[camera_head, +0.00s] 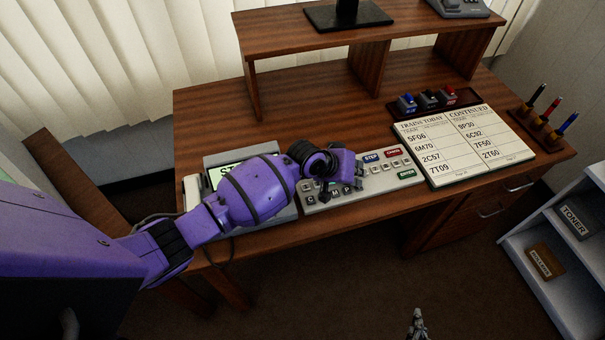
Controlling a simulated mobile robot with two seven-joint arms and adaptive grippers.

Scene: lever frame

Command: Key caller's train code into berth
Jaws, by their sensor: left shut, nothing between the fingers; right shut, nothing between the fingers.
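A pale keypad (388,182) lies on the desk, with a blue STEP key (371,157), a red key (393,153) and a green ENTER key (406,174). My purple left arm reaches over it from the left. My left gripper (325,194) is shut and empty, pointing down at the keypad's left part, by letter keys. A display unit (222,159) stands left of the keypad; my arm hides most of its lit green screen. My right gripper (417,325) shows small at the bottom edge, shut and empty, away from the desk.
A pale handset-like object (194,191) with a cord is at the desk's left edge. Blue, black and red items sit in a tray (447,100) behind the list. A pen holder (537,130) stands right. A raised shelf (300,32) spans the back. Grey shelving (565,290) is lower right.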

